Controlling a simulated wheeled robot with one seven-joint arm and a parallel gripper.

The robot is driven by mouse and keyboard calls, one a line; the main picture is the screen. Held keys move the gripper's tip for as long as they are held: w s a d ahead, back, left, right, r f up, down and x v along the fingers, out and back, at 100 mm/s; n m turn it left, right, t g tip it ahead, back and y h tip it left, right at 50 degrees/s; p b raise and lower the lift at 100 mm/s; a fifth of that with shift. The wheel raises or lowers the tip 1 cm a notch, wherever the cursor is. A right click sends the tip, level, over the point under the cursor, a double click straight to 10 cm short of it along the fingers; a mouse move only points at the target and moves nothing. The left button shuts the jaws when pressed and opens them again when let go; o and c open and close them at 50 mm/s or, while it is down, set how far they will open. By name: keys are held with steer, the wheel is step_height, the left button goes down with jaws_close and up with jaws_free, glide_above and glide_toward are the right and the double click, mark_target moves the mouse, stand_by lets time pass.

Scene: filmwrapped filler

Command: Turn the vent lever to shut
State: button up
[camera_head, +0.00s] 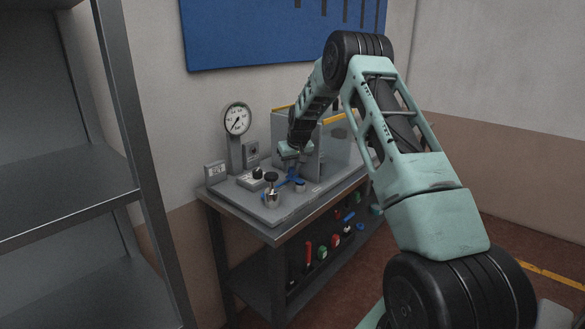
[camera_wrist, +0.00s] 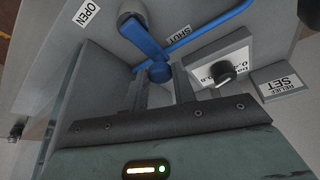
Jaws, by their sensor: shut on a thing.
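The blue vent lever (camera_wrist: 146,42) runs from a grey round pivot (camera_wrist: 131,14) to a rounded blue end in the wrist view. My gripper (camera_wrist: 160,86) is shut on that end, with one finger on each side. The SHUT label (camera_wrist: 180,37) lies just right of the lever, and the OPEN label (camera_wrist: 86,12) lies farther off to the left. In the head view my gripper (camera_head: 290,160) reaches down to the blue lever (camera_head: 290,178) on the bench panel and partly covers it.
A dial gauge (camera_head: 237,119) stands at the back left of the bench (camera_head: 245,222). A small knob (camera_wrist: 222,70) and a RELIEF SET label (camera_wrist: 281,84) sit nearby. A grey shelf (camera_head: 70,190) stands at left.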

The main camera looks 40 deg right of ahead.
stand_by(0.6)
steer(key=o, duration=1)
steer(key=shift+r, duration=0.15)
steer(key=b+v, duration=0.2)
steer(key=v, duration=1.5)
steer(key=shift+s+r+b, duration=0.1)
steer(key=shift+s+b, duration=0.05)
steer(key=shift+b, duration=0.2)
